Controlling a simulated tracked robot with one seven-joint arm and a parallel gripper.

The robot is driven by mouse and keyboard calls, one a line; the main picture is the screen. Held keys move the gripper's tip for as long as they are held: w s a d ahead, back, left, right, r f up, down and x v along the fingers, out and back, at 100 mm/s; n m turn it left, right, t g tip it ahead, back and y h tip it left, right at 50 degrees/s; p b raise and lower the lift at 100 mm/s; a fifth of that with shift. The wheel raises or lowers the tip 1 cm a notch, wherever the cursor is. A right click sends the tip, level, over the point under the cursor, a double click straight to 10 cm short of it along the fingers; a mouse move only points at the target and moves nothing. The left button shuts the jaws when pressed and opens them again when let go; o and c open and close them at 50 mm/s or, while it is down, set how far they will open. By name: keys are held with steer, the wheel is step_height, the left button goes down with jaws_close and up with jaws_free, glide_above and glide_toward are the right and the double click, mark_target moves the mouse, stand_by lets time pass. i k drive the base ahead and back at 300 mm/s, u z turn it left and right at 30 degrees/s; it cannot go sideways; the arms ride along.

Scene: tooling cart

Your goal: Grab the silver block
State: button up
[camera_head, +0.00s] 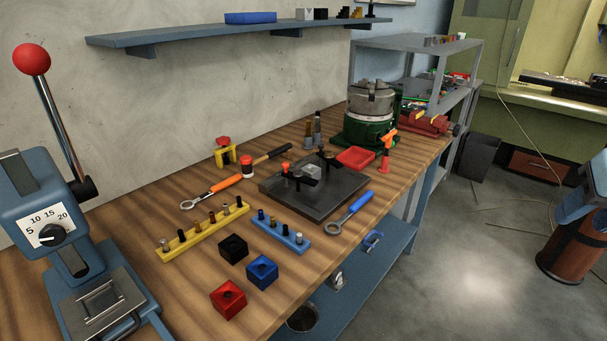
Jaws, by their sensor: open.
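Whether any clamp touches the block I cannot tell. My gripper is not in view.
A blue peg strip (281,234) and yellow peg strip (203,232) lie in front. A green machine (369,134) stands behind. A blue press (65,235) stands left.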

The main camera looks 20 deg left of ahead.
mark_target(310, 171)
steer(key=z, duration=1.15)
steer(key=i, duration=0.1)
steer(key=u, duration=3)
steer(key=i, duration=0.5)
steer(key=z, duration=0.25)
steer(key=k, duration=0.5)
steer(key=u, duration=0.05)
